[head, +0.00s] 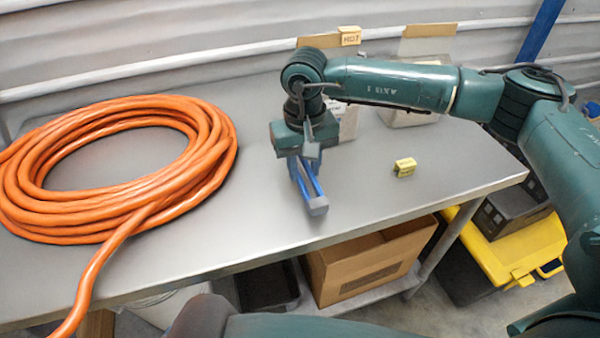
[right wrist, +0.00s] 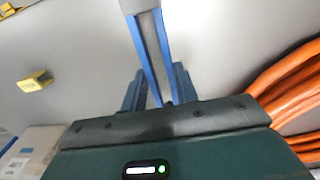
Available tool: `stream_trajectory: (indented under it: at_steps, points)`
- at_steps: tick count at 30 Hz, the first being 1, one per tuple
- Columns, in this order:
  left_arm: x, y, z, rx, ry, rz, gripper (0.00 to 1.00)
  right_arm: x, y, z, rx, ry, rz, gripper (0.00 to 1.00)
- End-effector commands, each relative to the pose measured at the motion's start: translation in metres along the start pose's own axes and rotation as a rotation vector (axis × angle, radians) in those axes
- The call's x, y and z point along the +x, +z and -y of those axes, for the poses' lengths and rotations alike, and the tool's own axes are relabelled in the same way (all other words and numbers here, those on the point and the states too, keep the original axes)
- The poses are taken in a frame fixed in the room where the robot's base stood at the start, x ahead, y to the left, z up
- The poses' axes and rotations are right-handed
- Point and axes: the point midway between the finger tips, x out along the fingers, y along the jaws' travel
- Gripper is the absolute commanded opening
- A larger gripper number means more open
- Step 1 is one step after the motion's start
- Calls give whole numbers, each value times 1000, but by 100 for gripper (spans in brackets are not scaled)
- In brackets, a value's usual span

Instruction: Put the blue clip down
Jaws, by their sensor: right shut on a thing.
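The blue clip (head: 308,184) is in my right gripper (head: 299,163) above the grey table (head: 370,192), near its front edge. It has two long blue arms joined by a grey end piece, which points toward the table's front. My right gripper is shut on the clip. In the right wrist view the clip (right wrist: 152,55) extends away from my right gripper (right wrist: 155,92) over the grey tabletop. I cannot tell whether the clip touches the table. My left gripper is not in view.
A coiled orange hose (head: 190,185) covers the table's left part. A small yellow block (head: 405,167) lies right of the clip. A cardboard box (head: 365,265) sits below. The front middle is clear.

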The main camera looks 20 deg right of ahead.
Motion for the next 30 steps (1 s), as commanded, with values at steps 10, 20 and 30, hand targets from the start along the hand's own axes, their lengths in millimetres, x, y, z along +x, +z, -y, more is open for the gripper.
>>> stream_trajectory:
  at_steps: [10,20,30]
  points:
    - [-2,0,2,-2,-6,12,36,36,0,0,-1,0,0,8]
    - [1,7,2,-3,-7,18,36,39,0,0,0,0,-1,32]
    - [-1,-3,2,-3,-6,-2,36,39,0,0,0,0,0,51]
